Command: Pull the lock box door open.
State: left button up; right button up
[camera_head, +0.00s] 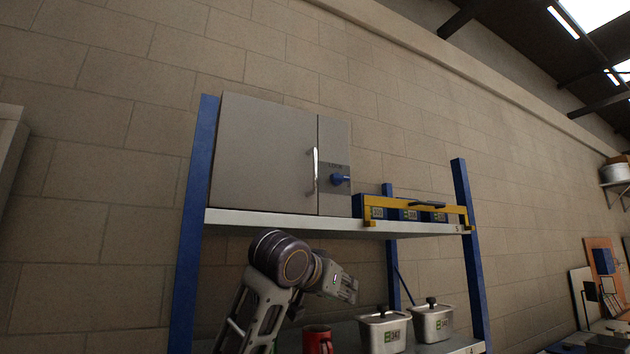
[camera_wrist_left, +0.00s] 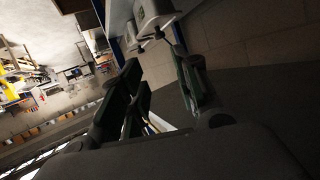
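The lock box (camera_head: 335,135) is a grey cabinet on the upper shelf, with its wide door (camera_head: 262,155) closed. A silver vertical handle (camera_head: 315,172) is near the door's right edge. A blue knob (camera_head: 340,179) sits on the narrow panel to the right, under a small label. My left gripper (camera_head: 347,290) is below the upper shelf, lower than the handle and apart from it. In the left wrist view, its two dark fingers (camera_wrist_left: 163,75) stand apart with nothing between them. My right gripper is not in view.
The upper shelf edge (camera_head: 290,220) lies between my left gripper and the box. A yellow-and-blue rack (camera_head: 415,214) stands right of the box. Below are two lidded steel containers (camera_head: 384,333) and a red can (camera_head: 318,340). Blue posts (camera_head: 188,230) flank the shelves.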

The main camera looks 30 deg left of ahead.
pick_arm(q)
jog(key=s+a+r+t, duration=0.1)
jog(key=s+r, duration=0.2)
jog(key=r, duration=0.4)
jog(key=s+a+r+t, duration=0.1)
jog(key=s+r, duration=0.2)
jog(key=r, duration=0.5)
jog(key=n+t, duration=0.1)
jog(key=t, duration=0.1)
send_near(314, 164)
jog(key=s, duration=0.3)
jog(key=shift+s+a, duration=0.1)
jog(key=shift+a, duration=0.05)
jog(key=shift+w+d+p, duration=0.15)
jog(key=shift+w+p, duration=0.6)
jog(key=shift+w, duration=1.55)
jog(key=shift+w+d+p, duration=0.15)
jog(key=shift+w+p, duration=0.6)
jog(key=shift+w, duration=1.55)
jog(key=shift+w+d+p, duration=0.2)
jog(key=shift+w+p, duration=0.55)
jog(key=shift+w, duration=1.55)
grip_shut()
